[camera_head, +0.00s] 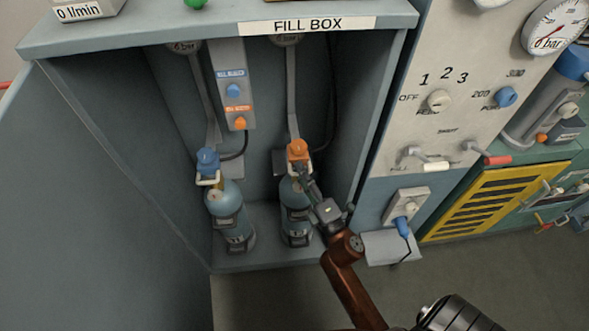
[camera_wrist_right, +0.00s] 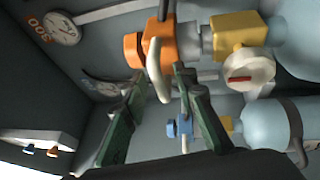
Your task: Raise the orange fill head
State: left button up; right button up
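The orange fill head (camera_head: 297,150) sits on top of the right-hand cylinder (camera_head: 296,212) in the fill box. In the right wrist view the orange fill head (camera_wrist_right: 160,46) has a pale lever handle (camera_wrist_right: 156,68) and adjoins a yellow valve body (camera_wrist_right: 240,34). My right gripper (camera_head: 304,172) is just below and in front of the orange head. Its dark green fingers (camera_wrist_right: 162,92) are apart, with the handle's end showing between their tips; I cannot tell whether they touch it. My left gripper is in neither view.
A blue fill head (camera_head: 207,160) sits on the left-hand cylinder (camera_head: 230,218). The box's side walls and door (camera_head: 115,170) bound the space. A switch panel (camera_head: 232,85) hangs between the hoses. A control panel (camera_head: 455,85) stands to the right.

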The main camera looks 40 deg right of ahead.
jog(key=shift+w+a, duration=0.15)
jog(key=shift+c, duration=0.5)
jog(key=shift+c, duration=0.7)
grip_shut()
